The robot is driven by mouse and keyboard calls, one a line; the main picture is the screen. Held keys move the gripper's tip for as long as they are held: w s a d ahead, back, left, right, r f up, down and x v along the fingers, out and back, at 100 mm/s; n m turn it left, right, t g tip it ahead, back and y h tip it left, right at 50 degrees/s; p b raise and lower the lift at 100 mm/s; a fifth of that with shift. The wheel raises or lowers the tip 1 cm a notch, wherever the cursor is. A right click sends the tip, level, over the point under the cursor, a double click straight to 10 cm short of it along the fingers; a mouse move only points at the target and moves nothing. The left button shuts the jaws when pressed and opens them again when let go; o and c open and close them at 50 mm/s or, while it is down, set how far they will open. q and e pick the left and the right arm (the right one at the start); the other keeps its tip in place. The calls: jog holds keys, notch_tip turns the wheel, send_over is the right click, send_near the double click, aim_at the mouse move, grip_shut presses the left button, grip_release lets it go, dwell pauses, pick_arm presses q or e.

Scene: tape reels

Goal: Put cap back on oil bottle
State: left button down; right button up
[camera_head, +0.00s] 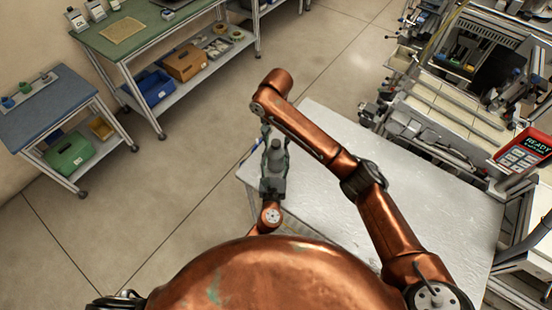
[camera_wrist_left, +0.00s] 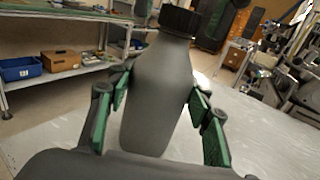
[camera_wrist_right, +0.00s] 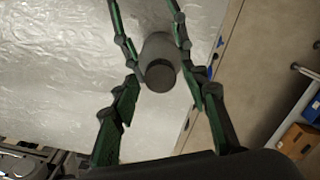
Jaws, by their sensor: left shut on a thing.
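A grey bottle (camera_head: 275,158) stands upright above the near left corner of the white table. My left gripper (camera_head: 272,184) is shut around its body; the left wrist view shows the bottle (camera_wrist_left: 160,95) between the fingers. A black cap (camera_wrist_left: 180,20) sits on the bottle's neck; how tightly, I cannot tell. My right gripper (camera_wrist_right: 163,88) is above the bottle, fingers spread to either side of the cap (camera_wrist_right: 160,76), with gaps visible between. In the head view my right arm partly hides it.
The white table (camera_head: 440,210) is mostly clear. A machine (camera_head: 470,80) stands at the back right, with a red READY panel (camera_head: 525,150) beside it. A green bench (camera_head: 150,30) and a blue-topped cart (camera_head: 50,100) stand at the left.

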jog(key=shift+r, duration=2.3)
jog(key=shift+c, duration=0.2)
